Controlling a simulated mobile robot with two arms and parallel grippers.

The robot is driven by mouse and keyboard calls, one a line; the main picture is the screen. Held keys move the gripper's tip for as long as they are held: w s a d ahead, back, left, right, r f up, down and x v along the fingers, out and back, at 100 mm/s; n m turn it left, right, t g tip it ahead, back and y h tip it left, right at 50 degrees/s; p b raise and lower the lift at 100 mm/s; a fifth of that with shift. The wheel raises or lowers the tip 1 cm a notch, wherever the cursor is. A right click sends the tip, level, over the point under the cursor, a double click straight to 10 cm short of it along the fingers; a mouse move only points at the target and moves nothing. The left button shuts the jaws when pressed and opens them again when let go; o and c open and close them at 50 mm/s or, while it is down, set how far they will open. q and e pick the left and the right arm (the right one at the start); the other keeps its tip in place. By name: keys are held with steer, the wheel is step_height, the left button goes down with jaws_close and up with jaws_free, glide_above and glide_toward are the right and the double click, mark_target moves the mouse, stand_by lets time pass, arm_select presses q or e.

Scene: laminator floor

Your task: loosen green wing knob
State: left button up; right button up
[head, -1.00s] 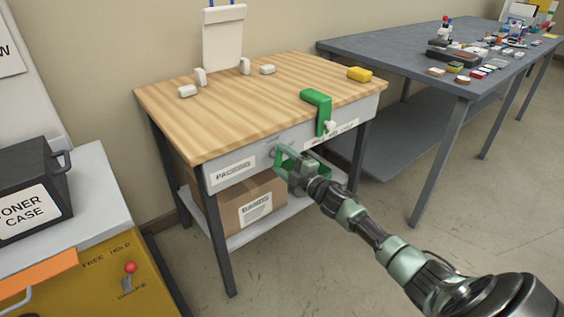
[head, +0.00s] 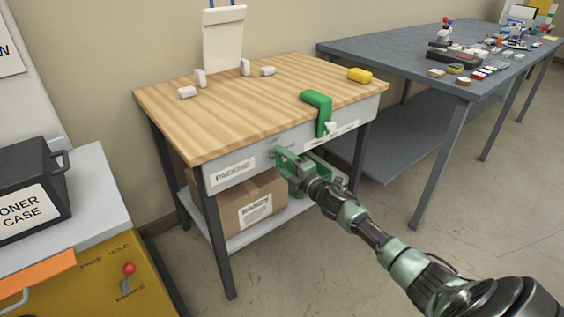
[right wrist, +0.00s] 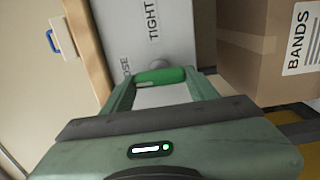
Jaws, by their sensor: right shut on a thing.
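The green wing knob (right wrist: 160,76) shows in the right wrist view, on the grey front panel (right wrist: 178,40) of the wood-topped bench. Lettering on the panel reads TIGHT, with a partly hidden word ending in "OSE" near the knob. My right gripper (head: 281,155) is at the bench front, just right of the PACKING label. It is shut on the knob, with one finger on each side of it in the right wrist view. In the head view the gripper hides the knob. My left gripper is not in view.
A yellow block (head: 360,75) sits on the benchtop (head: 235,108). Floor in front is clear.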

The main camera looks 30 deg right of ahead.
steer(key=o, duration=1.4)
steer(key=shift+c, duration=0.2)
steer(key=shift+s+f, duration=0.1)
steer(key=shift+s, duration=0.4)
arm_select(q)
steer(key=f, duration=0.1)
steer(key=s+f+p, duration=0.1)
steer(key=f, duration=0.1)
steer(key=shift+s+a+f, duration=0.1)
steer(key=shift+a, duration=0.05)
arm_select(e)
steer(key=s, duration=0.6)
steer(key=shift+s+d, duration=0.3)
steer(key=shift+s, duration=0.1)
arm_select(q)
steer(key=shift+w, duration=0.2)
